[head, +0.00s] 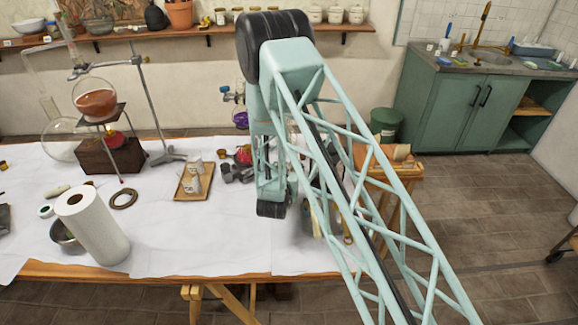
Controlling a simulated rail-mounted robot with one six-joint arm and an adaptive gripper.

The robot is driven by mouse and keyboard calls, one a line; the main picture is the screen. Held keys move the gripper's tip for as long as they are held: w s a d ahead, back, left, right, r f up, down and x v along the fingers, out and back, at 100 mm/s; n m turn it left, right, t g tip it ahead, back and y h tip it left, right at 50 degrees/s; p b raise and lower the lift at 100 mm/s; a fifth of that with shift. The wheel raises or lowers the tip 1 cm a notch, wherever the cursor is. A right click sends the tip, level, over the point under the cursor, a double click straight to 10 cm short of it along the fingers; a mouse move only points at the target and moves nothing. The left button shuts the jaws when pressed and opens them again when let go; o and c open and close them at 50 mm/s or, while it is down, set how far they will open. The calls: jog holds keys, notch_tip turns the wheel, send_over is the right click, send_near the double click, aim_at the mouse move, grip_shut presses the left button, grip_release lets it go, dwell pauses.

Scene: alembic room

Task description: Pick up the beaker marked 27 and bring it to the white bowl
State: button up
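No beaker with a readable 27 shows in the head view; my arm hides part of the table's right side. Small whitish vessels (190,182) stand on a wooden tray (181,198) left of my arm, too small to read any marking. A pale bowl (28,26) sits on the wall shelf at the far left; I cannot tell whether it is the task's white bowl. My gripper (271,209) hangs down over the right part of the white-covered table, right of the tray. Its fingers are too small and dark to tell open from shut.
A paper towel roll (92,228) stands at the table's front left, beside a metal bowl (65,236). Glassware with an orange-filled flask (96,101) stands behind. Dark small items (236,172) lie between tray and gripper. The table front (190,250) is clear. A green sink cabinet (450,105) stands right.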

jog(key=c, duration=0.5)
jog(key=shift+r, duration=0.35)
jog(key=shift+r, duration=0.3)
jog(key=shift+s+a+p, duration=0.25)
jog(key=shift+s, duration=1.75)
jog(key=shift+s+a+p, duration=0.2)
jog(key=shift+s+p, duration=0.05)
jog(key=shift+s, duration=1.7)
notch_tip(320, 180, up, 14)
jog(key=p, duration=0.1)
jog(key=shift+f+p, duration=0.25)
jog(key=shift+p, duration=0.05)
jog(key=shift+r, duration=0.1)
jog(key=shift+d+r, duration=0.1)
jog(key=shift+d, duration=0.05)
